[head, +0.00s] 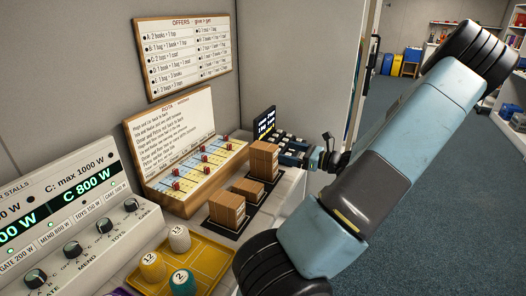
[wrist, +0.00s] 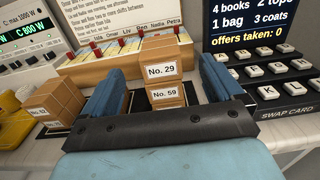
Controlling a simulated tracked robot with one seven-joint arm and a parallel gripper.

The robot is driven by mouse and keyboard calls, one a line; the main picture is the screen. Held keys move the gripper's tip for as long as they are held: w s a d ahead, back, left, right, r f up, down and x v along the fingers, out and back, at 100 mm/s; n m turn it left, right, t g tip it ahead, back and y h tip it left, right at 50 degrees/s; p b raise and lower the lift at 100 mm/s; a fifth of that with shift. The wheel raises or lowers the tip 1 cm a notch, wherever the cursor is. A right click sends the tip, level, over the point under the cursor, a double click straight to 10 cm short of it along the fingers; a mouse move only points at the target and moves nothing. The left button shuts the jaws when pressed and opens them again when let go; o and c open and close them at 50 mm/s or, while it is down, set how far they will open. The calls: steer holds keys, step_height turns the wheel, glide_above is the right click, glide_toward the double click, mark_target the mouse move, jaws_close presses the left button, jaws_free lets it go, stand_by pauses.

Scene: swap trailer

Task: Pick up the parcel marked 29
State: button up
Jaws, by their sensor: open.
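The parcel marked 29 (wrist: 158,55) is a brown box with a white "No. 29" label. It sits on top of a parcel marked No. 59 (wrist: 168,103). In the wrist view my gripper (wrist: 162,68) is open, with one blue finger on each side of the stack. A gap shows on both sides of parcel 29, and nothing is held. In the head view my gripper (head: 290,150) is at the right side of the tallest brown stack (head: 264,160); labels are not readable there. The dark gripper bar hides the lower part of parcel 59.
Other brown parcels (head: 227,208) stand on dark mats closer in; they show at the left in the wrist view (wrist: 52,98). The rota board (head: 180,150) stands behind. The swap card keypad (wrist: 265,80) is close on the right. A yellow tray (head: 205,262) holds numbered pieces.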

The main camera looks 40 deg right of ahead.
mark_target(264, 145)
steer(key=x, duration=1)
steer(key=shift+w+a, duration=0.2)
steer(key=shift+w, duration=0.15)
steer(key=c, duration=1.1)
steer(key=shift+c, duration=0.2)
